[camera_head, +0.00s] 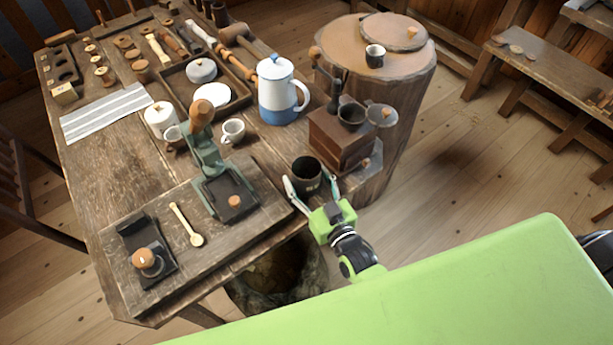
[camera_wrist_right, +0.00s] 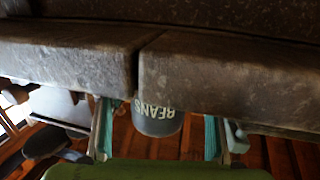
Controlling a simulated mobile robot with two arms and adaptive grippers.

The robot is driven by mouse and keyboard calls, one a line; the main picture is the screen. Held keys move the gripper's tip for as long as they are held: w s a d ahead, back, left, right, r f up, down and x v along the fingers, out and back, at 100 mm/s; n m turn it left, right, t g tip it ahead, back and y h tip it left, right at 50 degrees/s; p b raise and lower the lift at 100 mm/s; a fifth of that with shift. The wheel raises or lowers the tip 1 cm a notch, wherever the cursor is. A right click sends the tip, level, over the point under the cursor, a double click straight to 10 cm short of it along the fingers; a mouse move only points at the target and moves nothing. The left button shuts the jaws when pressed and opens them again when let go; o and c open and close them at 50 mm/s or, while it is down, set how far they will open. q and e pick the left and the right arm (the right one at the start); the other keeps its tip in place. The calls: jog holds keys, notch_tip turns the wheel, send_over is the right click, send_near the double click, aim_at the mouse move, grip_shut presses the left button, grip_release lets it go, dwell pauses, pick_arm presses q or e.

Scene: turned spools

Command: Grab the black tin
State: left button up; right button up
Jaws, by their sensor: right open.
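The black tin (camera_head: 306,174) stands upright near the table's front right edge, beside the coffee grinder. In the right wrist view the tin (camera_wrist_right: 158,119) is dark grey with the word BEANS upside down, and part of it is hidden by the table edge. My right gripper (camera_head: 311,184) is open, with one finger on each side of the tin. In the wrist view its teal fingers (camera_wrist_right: 160,128) flank the tin with gaps showing on both sides. My left gripper is not in view.
A wooden coffee grinder (camera_head: 339,139) stands just behind the tin. A white and blue pot (camera_head: 277,92) is farther back. A green press (camera_head: 217,178) stands to the left on a board (camera_head: 189,262). A stump (camera_head: 398,100) stands right of the table (camera_head: 95,160).

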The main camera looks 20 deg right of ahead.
jog(key=c, duration=1)
jog(key=shift+r, duration=0.15)
